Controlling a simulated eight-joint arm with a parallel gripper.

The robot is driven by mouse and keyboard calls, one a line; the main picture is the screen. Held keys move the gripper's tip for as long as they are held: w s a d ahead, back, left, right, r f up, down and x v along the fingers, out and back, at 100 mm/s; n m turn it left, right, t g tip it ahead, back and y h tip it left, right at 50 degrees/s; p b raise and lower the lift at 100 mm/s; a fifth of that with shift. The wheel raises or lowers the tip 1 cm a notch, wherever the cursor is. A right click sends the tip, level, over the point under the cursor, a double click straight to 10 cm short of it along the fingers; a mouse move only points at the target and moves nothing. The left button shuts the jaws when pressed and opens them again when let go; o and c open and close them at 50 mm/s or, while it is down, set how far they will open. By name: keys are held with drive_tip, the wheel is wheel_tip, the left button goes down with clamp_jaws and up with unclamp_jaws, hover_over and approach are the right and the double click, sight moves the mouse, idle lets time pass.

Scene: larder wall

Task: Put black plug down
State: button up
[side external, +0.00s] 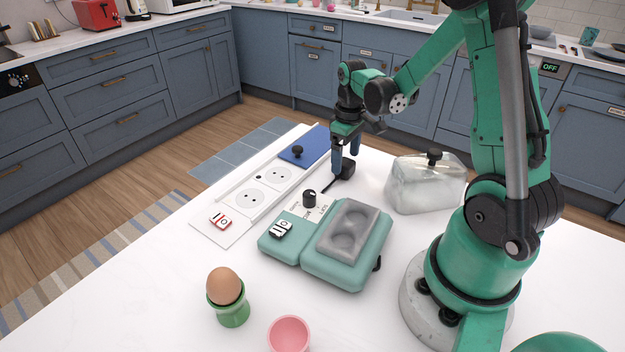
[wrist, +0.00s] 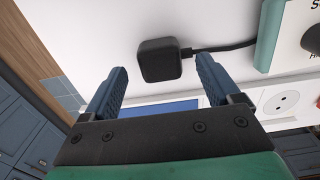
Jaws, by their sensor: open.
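The black plug (side external: 345,168) rests on the white counter, with its cord running toward the green egg cooker (side external: 347,256). In the wrist view the plug (wrist: 159,61) sits ahead of and between the fingertips, with its cord leaving to the right. My gripper (side external: 346,164) is open over the counter by the plug. In the wrist view both blue fingers of my gripper (wrist: 161,80) are spread wide, with a gap on each side of the plug; nothing is held.
A white socket strip (side external: 251,202) with two sockets and a blue cover (side external: 304,148) lies left of the plug. An egg in a green cup (side external: 232,311) and a pink cup (side external: 289,334) are in front.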

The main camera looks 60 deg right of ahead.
sight(345, 162)
wheel_tip(345, 162, up, 11)
drive_tip(key=s+a+t, duration=0.1)
drive_tip(key=a+t, duration=0.6)
drive_tip(key=a, duration=1)
drive_tip(key=shift+s, duration=0.15)
idle(0.5)
